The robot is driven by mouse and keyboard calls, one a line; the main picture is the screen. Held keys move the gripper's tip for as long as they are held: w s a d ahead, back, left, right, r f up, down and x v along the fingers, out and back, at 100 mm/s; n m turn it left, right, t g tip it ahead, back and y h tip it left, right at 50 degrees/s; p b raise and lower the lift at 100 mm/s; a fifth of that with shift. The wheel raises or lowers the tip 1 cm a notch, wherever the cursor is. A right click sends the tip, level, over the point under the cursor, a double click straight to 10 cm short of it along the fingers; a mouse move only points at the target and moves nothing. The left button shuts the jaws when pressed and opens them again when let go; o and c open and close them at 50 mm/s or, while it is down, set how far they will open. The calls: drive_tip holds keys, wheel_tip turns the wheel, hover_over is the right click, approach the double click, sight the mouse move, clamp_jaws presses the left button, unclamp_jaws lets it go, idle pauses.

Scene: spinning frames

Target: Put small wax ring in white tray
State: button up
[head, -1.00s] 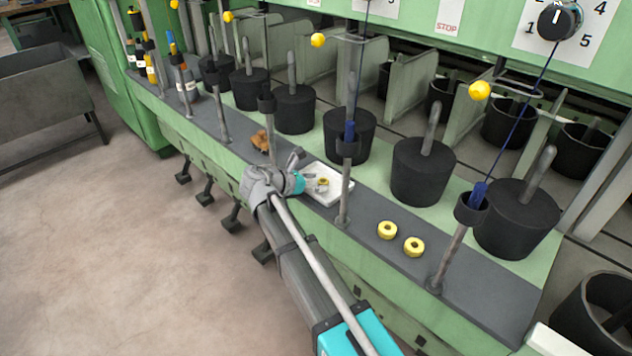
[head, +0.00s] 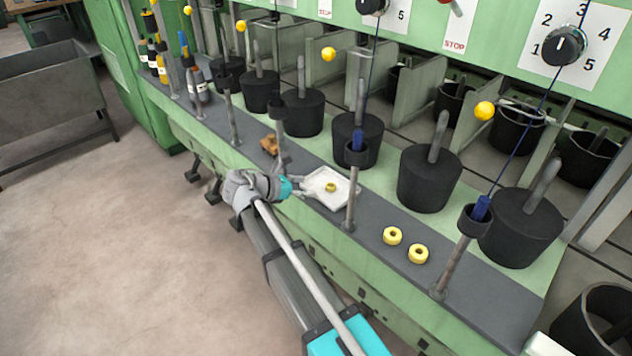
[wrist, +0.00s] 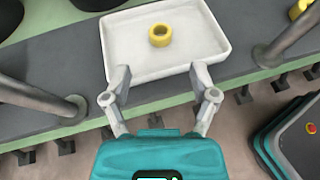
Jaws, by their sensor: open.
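A small yellow wax ring (wrist: 160,36) lies flat inside the white tray (wrist: 125,50), near its middle in the wrist view. In the head view the ring (head: 331,187) and the tray (head: 345,201) are on the dark ledge of the green machine. My gripper (wrist: 160,82) is open and empty, with its fingertips at the near edge of the tray and apart from the ring. In the head view my gripper (head: 297,186) is left of the tray. Two more yellow rings (head: 392,235) (head: 418,254) lie on the ledge to the right.
Upright metal posts (head: 350,200) (head: 452,263) rise from the ledge near the tray. Black cylinders (head: 430,180) with grey rods stand behind. A brown object (head: 269,144) lies left of the tray, and several bottles (head: 198,84) stand farther left.

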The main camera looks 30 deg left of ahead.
drive_tip(key=p+v, duration=0.1)
drive_tip(key=v, duration=0.4)
drive_tip(key=shift+s+p, duration=0.1)
drive_tip(key=shift+p, duration=0.2)
